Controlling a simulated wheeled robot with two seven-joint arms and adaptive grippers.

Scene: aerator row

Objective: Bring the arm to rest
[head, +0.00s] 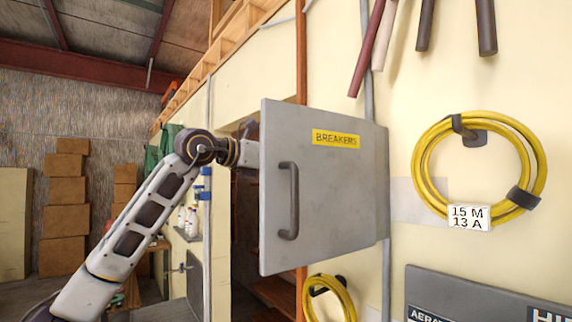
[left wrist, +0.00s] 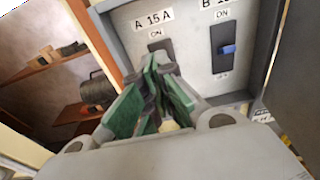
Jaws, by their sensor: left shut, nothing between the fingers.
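My left arm comes in from the left in the head view, and its wrist reaches behind the open grey door marked BREAKERS (head: 325,195). The door hides my left gripper there. In the left wrist view my left gripper (left wrist: 160,68), with green and dark fingers, is shut and empty in front of the grey breaker panel (left wrist: 188,20). Its tips are at the lower part of the A 15 A switch (left wrist: 159,47); I cannot tell whether they touch, and they hide that lever. The B switch (left wrist: 224,45) shows a blue lever. My right gripper is not in view.
The door's handle (head: 289,200) faces the room. A yellow cable coil (head: 426,165) hangs on the wall to the right, another (head: 345,290) below the door. In the left wrist view, shelves (left wrist: 60,72) with objects lie left of the panel. Stacked boxes (head: 66,190) stand far left.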

